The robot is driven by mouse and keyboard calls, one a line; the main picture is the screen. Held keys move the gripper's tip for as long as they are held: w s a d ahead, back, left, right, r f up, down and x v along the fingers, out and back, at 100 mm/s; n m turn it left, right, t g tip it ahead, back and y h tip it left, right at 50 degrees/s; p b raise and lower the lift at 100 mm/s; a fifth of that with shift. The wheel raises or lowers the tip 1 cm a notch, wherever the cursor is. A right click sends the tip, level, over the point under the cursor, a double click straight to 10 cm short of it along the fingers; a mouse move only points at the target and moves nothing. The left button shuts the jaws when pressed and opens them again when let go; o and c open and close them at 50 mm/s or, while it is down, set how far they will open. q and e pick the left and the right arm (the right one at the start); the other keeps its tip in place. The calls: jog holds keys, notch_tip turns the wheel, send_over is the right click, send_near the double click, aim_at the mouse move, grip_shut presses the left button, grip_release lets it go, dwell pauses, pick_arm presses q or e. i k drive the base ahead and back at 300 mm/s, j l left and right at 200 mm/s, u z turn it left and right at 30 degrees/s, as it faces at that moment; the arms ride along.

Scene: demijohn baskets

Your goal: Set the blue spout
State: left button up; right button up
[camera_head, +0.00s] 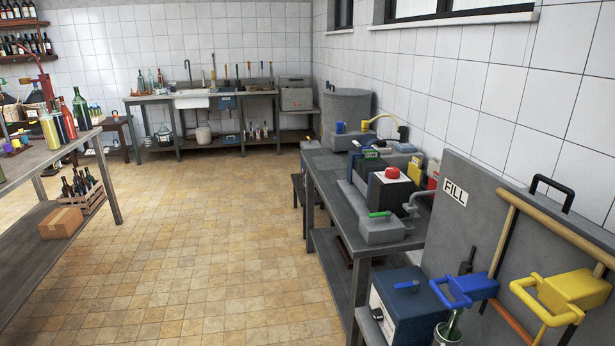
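The blue spout (472,286) is at the lower right, in front of a grey panel (468,222) with a FILL sign (455,192). It has a blue looped handle on its left side. A narrow greenish neck (455,322) shows just below it, above a grey round container (446,336) cut off by the bottom edge. I cannot tell whether the neck touches the spout. A matching yellow spout (572,292) with a yellow loop handle is to its right. Neither of my grippers is in view.
A blue box (405,305) stands left of the blue spout. A grey workbench (345,192) with machines, one with a red knob (392,171), runs behind it. A tan rail (560,232) crosses the panel. The tiled floor (215,250) is clear in the middle.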

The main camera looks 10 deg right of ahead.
aim_at(466, 290)
jog(key=z, duration=1.15)
